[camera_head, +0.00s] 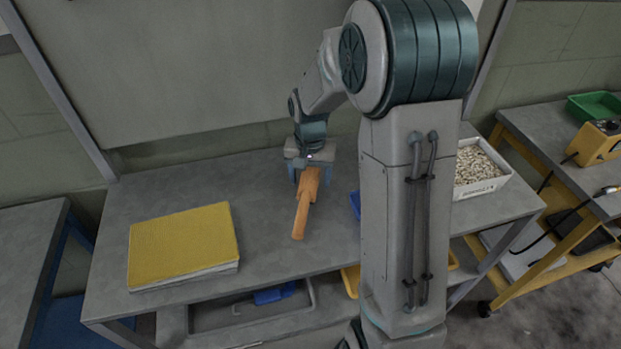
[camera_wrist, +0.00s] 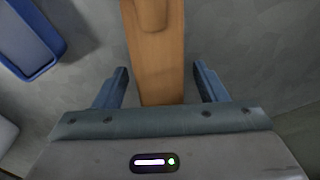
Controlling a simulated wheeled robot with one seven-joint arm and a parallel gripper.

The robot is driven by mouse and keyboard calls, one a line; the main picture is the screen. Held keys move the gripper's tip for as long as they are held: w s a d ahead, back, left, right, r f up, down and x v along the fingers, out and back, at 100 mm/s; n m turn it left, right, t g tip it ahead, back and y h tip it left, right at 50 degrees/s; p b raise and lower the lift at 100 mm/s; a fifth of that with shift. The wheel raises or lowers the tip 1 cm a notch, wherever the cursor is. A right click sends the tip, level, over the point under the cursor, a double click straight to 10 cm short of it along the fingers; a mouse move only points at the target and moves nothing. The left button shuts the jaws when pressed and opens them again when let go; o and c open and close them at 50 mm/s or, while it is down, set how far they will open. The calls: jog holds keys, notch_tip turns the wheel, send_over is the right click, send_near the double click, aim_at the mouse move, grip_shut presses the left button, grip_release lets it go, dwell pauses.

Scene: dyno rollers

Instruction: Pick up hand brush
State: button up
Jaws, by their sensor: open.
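The hand brush (camera_head: 303,205) has an orange-brown wooden body and lies on the grey workbench (camera_head: 270,225). Its near end points toward the front of the bench, and its far end is partly hidden under my gripper (camera_head: 308,176). In the wrist view, the brush (camera_wrist: 158,60) runs up the picture from between the fingers. My gripper (camera_wrist: 160,88) is open, with one blue finger on each side of the brush and a visible gap on both sides. Bristles do not show.
A yellow-topped pad stack (camera_head: 183,243) lies on the bench's left. A blue bin (camera_wrist: 30,35) sits beside the brush, mostly hidden behind my arm in the head view. A white box of pale pieces (camera_head: 480,170) stands at right. Bare bench surrounds the brush's near end.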

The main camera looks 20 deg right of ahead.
jog(key=c, duration=1.2)
jog(key=shift+c, duration=0.3)
jog(key=shift+r, duration=0.15)
